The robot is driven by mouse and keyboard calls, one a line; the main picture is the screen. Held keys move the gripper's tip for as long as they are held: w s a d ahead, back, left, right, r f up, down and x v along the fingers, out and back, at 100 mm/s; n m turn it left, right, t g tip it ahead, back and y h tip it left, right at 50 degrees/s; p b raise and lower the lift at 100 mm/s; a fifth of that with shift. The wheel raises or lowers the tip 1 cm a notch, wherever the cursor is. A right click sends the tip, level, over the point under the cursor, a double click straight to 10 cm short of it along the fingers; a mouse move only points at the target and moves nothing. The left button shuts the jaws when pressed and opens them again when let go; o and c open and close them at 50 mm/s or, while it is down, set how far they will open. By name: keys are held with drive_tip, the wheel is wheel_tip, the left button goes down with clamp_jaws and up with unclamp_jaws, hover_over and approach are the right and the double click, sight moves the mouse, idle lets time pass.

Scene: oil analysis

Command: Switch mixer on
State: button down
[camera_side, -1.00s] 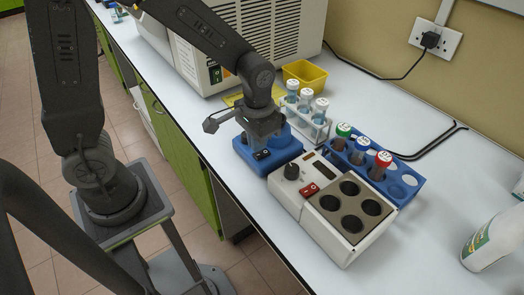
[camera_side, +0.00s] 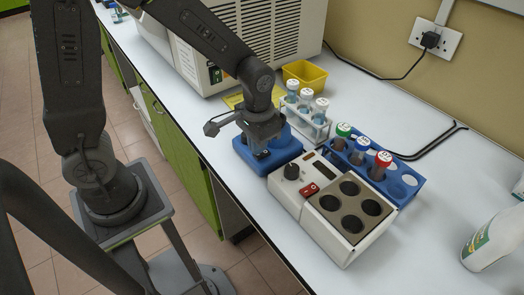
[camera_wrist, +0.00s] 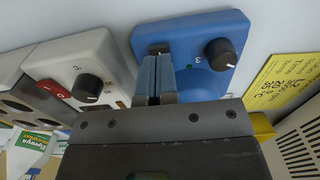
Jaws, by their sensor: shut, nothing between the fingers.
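The mixer (camera_side: 283,153) is a blue box on the bench, beside the white heater block. In the wrist view its blue top (camera_wrist: 190,30) shows a black knob (camera_wrist: 220,54) on the right and a small dark switch (camera_wrist: 160,48) on the left. My gripper (camera_side: 261,153) points down over the mixer's front part. In the wrist view its shut, empty fingers (camera_wrist: 157,62) are at the switch and cover part of it. I cannot tell whether they touch it or which way it is set.
The white heater block (camera_side: 350,245) has a red switch (camera_side: 310,190), a black knob (camera_side: 291,172) and several wells. A blue rack (camera_side: 405,188) with capped tubes, a white rack (camera_side: 318,130) and a yellow bin (camera_side: 305,75) stand behind. A large machine (camera_side: 285,35) stands at the back.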

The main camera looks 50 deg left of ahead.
drive_tip(key=shift+f, duration=0.8)
idle(0.4)
drive_tip(key=shift+r, duration=3.55)
drive_tip(key=shift+s+r, duration=0.1)
drive_tip(key=shift+r, duration=0.1)
drive_tip(key=s+a+r+t, duration=0.3)
drive_tip(key=s+r+t, duration=0.2)
drive_tip(key=s+r, duration=0.5)
drive_tip(key=shift+s+a+r+t, duration=0.2)
drive_tip(key=shift+s+t, duration=0.1)
drive_tip(key=shift+s, duration=0.3)
